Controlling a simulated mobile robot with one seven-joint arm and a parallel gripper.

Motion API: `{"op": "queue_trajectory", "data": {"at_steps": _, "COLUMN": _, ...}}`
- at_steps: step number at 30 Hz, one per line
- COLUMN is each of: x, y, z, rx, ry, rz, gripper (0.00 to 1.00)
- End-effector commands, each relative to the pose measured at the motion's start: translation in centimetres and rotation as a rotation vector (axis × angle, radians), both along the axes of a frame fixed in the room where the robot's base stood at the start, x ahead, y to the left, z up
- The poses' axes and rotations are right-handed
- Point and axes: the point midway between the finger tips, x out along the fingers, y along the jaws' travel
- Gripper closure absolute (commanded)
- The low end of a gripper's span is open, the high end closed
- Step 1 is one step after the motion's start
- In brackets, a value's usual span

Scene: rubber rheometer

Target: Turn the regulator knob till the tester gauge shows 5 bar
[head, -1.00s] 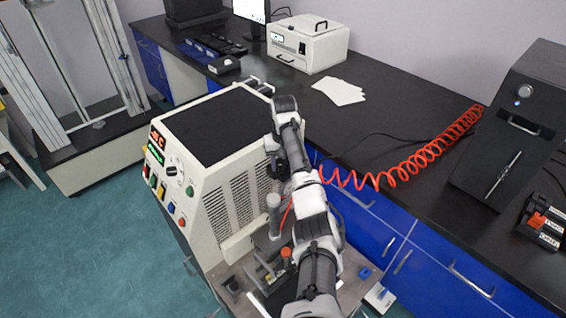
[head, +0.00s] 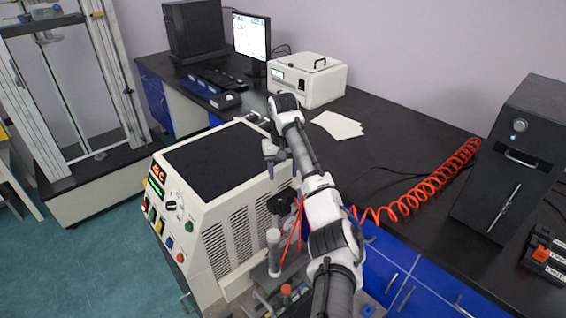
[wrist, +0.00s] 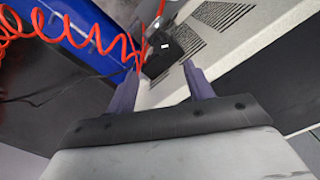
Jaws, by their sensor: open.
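The tester is a cream cabinet (head: 210,190) with a black top, left of my arm in the head view. Its front panel has a red and a green display, a pale round dial (head: 172,189) and coloured buttons. I cannot read a gauge value. A black block (head: 279,203), likely the regulator, sits at the cabinet's right side; it also shows in the wrist view (wrist: 172,46) beyond my fingers. I cannot make out its knob clearly. My gripper (head: 269,166) is open and empty, above and apart from that block; its purple-grey fingers (wrist: 161,67) show in the wrist view.
A coiled red hose (head: 420,192) runs across the bench to the right of my arm. The black bench (head: 400,140) holds a white box (head: 318,84), papers (head: 338,125) and a black tower (head: 520,150). A grey cylinder (head: 274,252) stands below the block.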

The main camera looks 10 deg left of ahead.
Motion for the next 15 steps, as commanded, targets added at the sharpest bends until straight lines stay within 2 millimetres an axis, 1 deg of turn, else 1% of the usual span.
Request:
{"op": "queue_trajectory", "data": {"at_steps": 1, "x": 0.1, "y": -0.1, "z": 0.7, "rx": -0.001, "ry": -0.005, "rz": 0.000, "gripper": 0.48}}
{"op": "queue_trajectory", "data": {"at_steps": 3, "x": 0.1, "y": 0.0, "z": 1.5, "rx": -0.001, "ry": -0.005, "rz": 0.000, "gripper": 0.48}}
{"op": "queue_trajectory", "data": {"at_steps": 6, "x": 0.1, "y": -0.1, "z": 2.2, "rx": -0.001, "ry": -0.003, "rz": 0.000, "gripper": 0.48}}
{"op": "queue_trajectory", "data": {"at_steps": 15, "x": 0.0, "y": 0.0, "z": 2.6, "rx": 0.000, "ry": 0.000, "rz": -0.001, "gripper": 0.48}}
